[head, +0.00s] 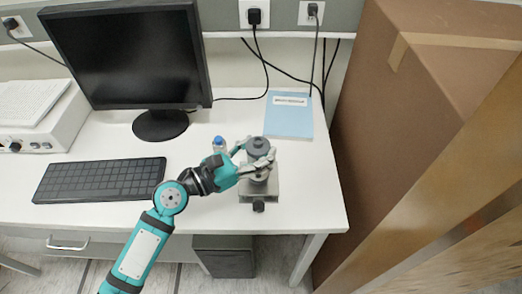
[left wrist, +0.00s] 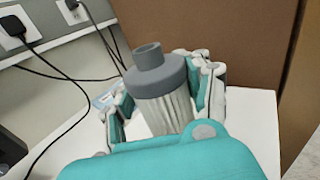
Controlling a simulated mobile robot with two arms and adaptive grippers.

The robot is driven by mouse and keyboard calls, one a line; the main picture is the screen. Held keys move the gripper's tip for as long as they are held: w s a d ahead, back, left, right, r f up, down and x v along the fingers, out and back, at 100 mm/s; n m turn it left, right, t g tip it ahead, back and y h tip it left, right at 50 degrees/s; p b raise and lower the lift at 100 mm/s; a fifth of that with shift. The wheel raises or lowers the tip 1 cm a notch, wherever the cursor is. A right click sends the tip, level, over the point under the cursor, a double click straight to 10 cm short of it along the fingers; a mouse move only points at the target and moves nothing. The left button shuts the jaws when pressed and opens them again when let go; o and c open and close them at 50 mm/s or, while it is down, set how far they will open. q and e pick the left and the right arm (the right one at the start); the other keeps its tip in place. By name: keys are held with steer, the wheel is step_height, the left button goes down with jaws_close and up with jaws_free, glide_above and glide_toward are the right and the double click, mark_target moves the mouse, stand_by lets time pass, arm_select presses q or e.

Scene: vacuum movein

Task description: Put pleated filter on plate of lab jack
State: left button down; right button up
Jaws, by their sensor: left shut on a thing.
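The pleated filter (left wrist: 160,92) has a grey cap with a short neck and a pale ribbed body. It stands nearly upright between the fingers of my left gripper (head: 255,161), which is shut on it. In the head view the filter's grey top (head: 258,146) shows over the lab jack (head: 259,189), a grey metal stand with a dark knob at its front. The fingers and filter hide most of the plate. I cannot tell whether the filter's bottom touches the plate. My right gripper is not in view.
A bottle with a blue cap (head: 219,145) stands just left of the jack. A blue booklet (head: 289,115) lies behind. A monitor (head: 130,55) and keyboard (head: 98,180) are on the left. A tall brown carton (head: 400,110) stands beyond the table's right edge.

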arm_select(q)
steer(key=shift+f, duration=0.25)
steer(key=shift+f, duration=0.15)
steer(key=c, duration=0.5)
jaws_free()
steer(key=shift+c, duration=0.2)
steer(key=shift+r, duration=0.3)
steer(key=b+v, duration=0.4)
steer(key=v, duration=0.8)
steer(key=shift+f, duration=0.1)
